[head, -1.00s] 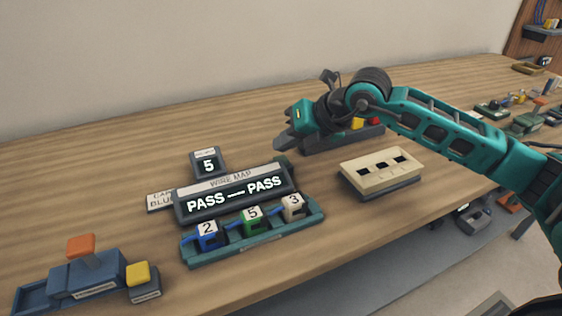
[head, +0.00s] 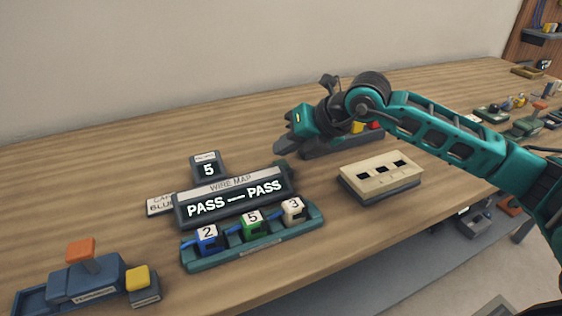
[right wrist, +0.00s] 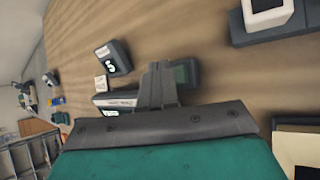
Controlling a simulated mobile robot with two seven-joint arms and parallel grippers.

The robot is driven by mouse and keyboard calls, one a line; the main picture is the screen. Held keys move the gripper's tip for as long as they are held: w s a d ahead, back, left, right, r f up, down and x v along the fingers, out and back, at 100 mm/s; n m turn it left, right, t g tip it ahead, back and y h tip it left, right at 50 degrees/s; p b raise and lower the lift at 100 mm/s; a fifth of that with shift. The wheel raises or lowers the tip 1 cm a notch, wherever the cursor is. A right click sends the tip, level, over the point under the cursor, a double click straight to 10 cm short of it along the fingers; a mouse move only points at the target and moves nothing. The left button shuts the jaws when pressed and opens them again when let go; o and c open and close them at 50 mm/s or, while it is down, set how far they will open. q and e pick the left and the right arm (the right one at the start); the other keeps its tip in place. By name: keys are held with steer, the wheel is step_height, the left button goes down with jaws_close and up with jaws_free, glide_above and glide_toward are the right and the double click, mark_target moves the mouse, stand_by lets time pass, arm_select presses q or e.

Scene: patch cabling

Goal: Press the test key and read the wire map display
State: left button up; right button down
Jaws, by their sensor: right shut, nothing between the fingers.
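The wire map display (head: 235,197) stands on the bench and reads "PASS — PASS" in lit letters. In front of it a teal rack (head: 250,247) holds a blue plug marked 2 (head: 208,240), a green plug marked 5 (head: 252,224) and a white plug marked 3 (head: 293,210). My right gripper (head: 281,148) is shut and empty, above the bench behind the display's right end. My left gripper is out of view.
A small sign reading 5 (head: 208,168) stands behind the display. A cream socket block (head: 380,175) is to the right. A blue tool with an orange handle (head: 80,252) and a yellow block (head: 138,277) are at front left.

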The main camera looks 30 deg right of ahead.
stand_by(0.8)
steer(key=shift+f, duration=0.1)
steer(key=shift+f+b, duration=0.35)
steer(key=shift+b, duration=0.2)
steer(key=shift+f, duration=0.1)
